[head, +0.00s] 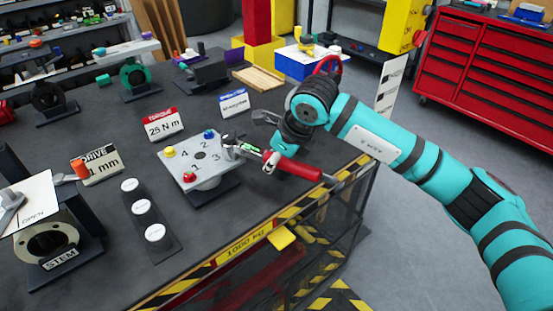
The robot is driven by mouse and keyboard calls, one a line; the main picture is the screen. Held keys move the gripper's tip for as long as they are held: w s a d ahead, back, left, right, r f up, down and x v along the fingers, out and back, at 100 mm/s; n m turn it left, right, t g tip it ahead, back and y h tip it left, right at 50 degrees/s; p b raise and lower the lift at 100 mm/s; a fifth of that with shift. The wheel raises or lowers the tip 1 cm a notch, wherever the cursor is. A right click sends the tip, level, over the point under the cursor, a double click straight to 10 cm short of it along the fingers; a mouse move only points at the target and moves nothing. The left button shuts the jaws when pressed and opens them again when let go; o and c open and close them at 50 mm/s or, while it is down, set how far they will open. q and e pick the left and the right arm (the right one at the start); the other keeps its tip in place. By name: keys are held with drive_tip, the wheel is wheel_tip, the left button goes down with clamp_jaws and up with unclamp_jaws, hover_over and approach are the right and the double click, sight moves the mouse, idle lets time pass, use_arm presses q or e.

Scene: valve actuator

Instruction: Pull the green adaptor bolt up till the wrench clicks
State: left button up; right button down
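A grey plate (190,160) on a stand has numbered corners with a yellow bolt (170,152), a blue bolt (209,134) and a red bolt (189,177). The green adaptor bolt is at the plate's right corner, mostly hidden by the wrench head and my fingers, so I cannot tell how well it is seated. The red-handled torque wrench (300,169) lies roughly level, its head end over that corner and its handle pointing right. My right gripper (268,160) is at the wrench near the left end of the red handle and appears shut on it. My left gripper is not in view.
A "25 N m" sign (163,124) and a blue-topped sign (234,103) stand behind the plate. Three white-capped pieces (142,207) sit on a dark strip at the left. The striped table edge (270,232) is close in front of the wrench handle.

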drive_tip(key=shift+s+a+r+m, duration=0.1)
drive_tip(key=shift+s+a+m, duration=0.1)
drive_tip(key=shift+s+m, duration=0.1)
idle(0.4)
drive_tip(key=shift+s+a+m+t+h+b, duration=0.4)
drive_tip(key=shift+s+a+m+b, duration=0.4)
drive_tip(key=shift+m, duration=0.3)
drive_tip(key=shift+s, duration=0.1)
drive_tip(key=shift+s+a+m+h+b, duration=0.5)
drive_tip(key=shift+s+a+m+b, duration=0.2)
drive_tip(key=shift+a+m, duration=0.25)
drive_tip(key=shift+m, duration=0.25)
drive_tip(key=shift+s+a+m+h+b, duration=0.3)
drive_tip(key=shift+a+m+b, duration=0.2)
drive_tip(key=shift+a+m, duration=0.1)
drive_tip(key=shift+d+b, duration=0.1)
drive_tip(key=shift+b, duration=0.3)
